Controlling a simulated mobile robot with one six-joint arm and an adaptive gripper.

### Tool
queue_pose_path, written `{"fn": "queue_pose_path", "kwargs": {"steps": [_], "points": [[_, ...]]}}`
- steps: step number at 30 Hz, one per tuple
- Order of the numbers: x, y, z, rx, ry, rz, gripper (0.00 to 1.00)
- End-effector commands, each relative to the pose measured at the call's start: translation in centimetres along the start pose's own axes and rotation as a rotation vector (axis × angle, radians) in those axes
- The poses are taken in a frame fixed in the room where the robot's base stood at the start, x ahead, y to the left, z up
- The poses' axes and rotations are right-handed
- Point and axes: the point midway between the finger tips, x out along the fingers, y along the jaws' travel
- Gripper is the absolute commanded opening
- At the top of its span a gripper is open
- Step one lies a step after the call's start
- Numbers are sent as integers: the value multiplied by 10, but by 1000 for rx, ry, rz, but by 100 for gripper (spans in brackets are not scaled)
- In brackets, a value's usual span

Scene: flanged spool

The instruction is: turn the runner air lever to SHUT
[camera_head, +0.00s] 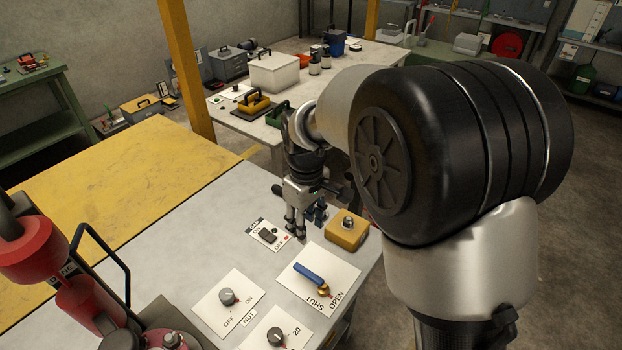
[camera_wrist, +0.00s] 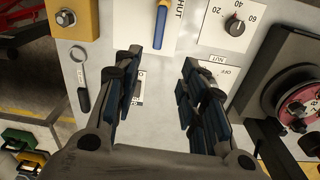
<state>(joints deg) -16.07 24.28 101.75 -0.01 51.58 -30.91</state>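The runner air lever is a blue handle (camera_head: 308,272) on a brass pivot, on a white plate (camera_head: 342,273) marked SHUT and OPEN. In the head view the handle runs from the pivot to the upper left, and both words lie on the near side of the pivot. In the wrist view the blue handle (camera_wrist: 161,27) shows at the top, beside part of the word SHUT; its pivot is out of frame. My gripper (camera_head: 298,226) points down over the bench, behind the lever plate and apart from it. In the wrist view its fingers (camera_wrist: 161,85) are spread, with nothing between them.
A rocker switch plate (camera_head: 254,232) lies beside my fingertips. A yellow block (camera_head: 346,234) stands to the right. The NUT knob (camera_head: 228,297) and a numbered dial (camera_head: 275,336) are nearer. A red machine (camera_head: 75,300) stands at left; a red reel (camera_wrist: 298,105) shows right in the wrist view.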

Motion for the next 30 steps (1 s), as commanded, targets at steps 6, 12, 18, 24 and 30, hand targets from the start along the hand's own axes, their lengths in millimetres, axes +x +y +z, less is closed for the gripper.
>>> {"fn": "queue_pose_path", "kwargs": {"steps": [6,12,18,24,30], "points": [[35,-4,-23,-85,-33,-22,38],[56,-4,-23,-91,-37,-24,38],[98,-6,-20,-90,-39,-26,38],[142,-6,-19,-89,-38,-25,38],[181,-7,-18,-89,-37,-24,38]]}}
